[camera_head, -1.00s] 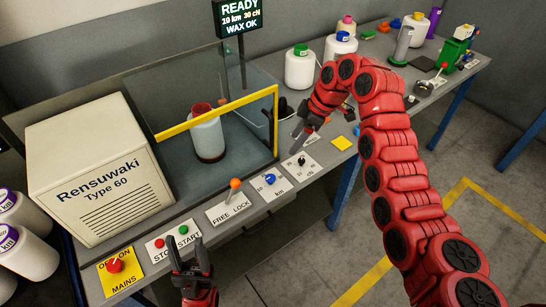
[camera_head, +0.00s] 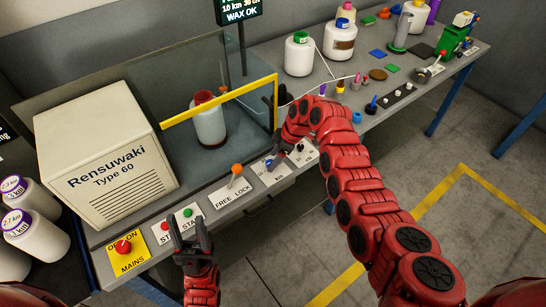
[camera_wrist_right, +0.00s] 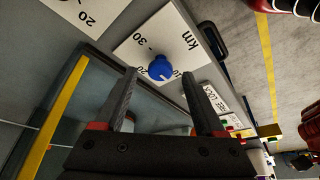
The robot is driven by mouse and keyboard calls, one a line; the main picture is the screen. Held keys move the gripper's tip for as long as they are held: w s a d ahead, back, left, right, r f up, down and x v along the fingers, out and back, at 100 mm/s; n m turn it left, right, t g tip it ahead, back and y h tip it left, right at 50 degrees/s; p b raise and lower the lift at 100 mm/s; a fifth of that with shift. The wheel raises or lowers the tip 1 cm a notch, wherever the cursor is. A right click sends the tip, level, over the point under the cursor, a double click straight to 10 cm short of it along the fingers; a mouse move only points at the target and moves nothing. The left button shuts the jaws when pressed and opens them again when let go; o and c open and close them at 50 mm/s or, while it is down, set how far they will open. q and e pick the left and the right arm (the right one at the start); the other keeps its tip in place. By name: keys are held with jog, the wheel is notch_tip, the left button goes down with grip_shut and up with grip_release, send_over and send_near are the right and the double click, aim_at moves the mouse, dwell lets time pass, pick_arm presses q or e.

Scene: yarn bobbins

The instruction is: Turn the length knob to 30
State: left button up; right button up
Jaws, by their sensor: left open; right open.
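The blue length knob (camera_wrist_right: 160,68) sits on its white plate marked km (camera_wrist_right: 185,45) in the right wrist view, with 30 printed to its left and other numbers below, partly hidden. A white mark shows on the knob's lower part. My right gripper (camera_wrist_right: 159,79) is open, its two fingertips on either side of the knob in that view; I cannot tell whether they touch it. In the head view my right gripper (camera_head: 279,160) is over the km plate (camera_head: 271,174). My left gripper (camera_head: 189,232) is open and empty in front of the START button (camera_head: 188,212).
The FREE LOCK lever (camera_head: 237,170) stands left of the knob, and a second dial plate (camera_head: 305,154) to its right. The yellow-edged guard (camera_head: 222,99) rises behind. The display (camera_head: 238,11) reads 10 km 30 cN, WAX OK. Bobbins stand on the bench.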

jog(key=shift+a+f, duration=0.2)
jog(key=shift+f, duration=0.35)
jog(key=shift+c, duration=0.2)
grip_shut()
